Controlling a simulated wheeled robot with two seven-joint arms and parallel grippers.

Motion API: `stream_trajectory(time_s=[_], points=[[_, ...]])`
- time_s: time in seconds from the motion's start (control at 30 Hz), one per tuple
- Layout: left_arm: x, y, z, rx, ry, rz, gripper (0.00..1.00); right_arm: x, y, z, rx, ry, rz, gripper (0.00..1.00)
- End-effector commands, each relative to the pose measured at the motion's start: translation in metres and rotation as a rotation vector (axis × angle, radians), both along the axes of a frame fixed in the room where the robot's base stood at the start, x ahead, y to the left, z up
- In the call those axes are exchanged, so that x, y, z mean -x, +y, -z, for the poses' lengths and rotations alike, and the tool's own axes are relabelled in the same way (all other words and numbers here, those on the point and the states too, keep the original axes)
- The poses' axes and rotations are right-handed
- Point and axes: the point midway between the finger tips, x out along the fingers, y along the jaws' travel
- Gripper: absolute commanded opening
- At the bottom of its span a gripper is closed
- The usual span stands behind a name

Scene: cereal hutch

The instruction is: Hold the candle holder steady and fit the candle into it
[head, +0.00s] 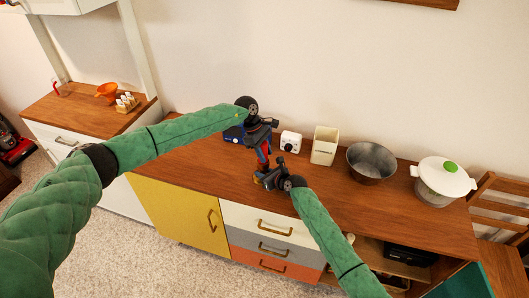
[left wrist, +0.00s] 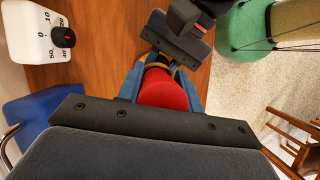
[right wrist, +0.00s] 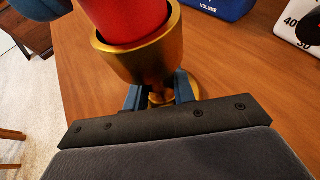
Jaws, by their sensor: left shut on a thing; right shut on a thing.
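The red candle (head: 263,154) stands roughly upright above the counter, and my left gripper (left wrist: 163,100) is shut on it from above. The candle (right wrist: 124,18) shows large in the right wrist view. Its lower end is inside the rim of the gold candle holder (right wrist: 148,57); how deep it sits is hidden by the cup wall. My right gripper (right wrist: 160,98) is shut on the holder's stem, below the cup. The holder's base is mostly hidden behind the fingers. In the head view my right gripper (head: 268,176) is low at the counter's front edge.
A white kitchen timer (head: 291,141), a cream canister (head: 325,146), a metal bowl (head: 371,163) and a white lidded pot (head: 443,180) stand along the counter. A blue box (head: 234,133) is just behind the left gripper. Bare wood (head: 315,190) lies to the right.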

Motion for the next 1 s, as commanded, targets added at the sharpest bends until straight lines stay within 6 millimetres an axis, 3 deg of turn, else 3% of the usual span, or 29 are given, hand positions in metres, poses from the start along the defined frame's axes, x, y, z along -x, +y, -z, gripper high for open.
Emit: stream_trajectory(time_s=[0.17,0.2,0.3,0.67,1.0], points=[[0.0,0.0,0.0,0.0,0.0,0.0,0.1,0.0,0.0,0.0,0.0,0.0,0.0,0.0],[0.0,0.0,0.0,0.0,0.0,0.0,0.43,0.0,0.0,0.0,0.0,0.0,0.0,0.0],[0.0,0.0,0.0,0.0,0.0,0.0,0.61,0.0,0.0,0.0,0.0,0.0,0.0,0.0],[-0.001,0.001,-0.004,0.0,-0.001,0.0,0.61,0.0,0.0,0.0,0.0,0.0,0.0,0.0],[-0.012,0.02,-0.053,0.0,-0.002,-0.001,0.61,0.0,0.0,0.0,0.0,0.0,0.0,0.0]])
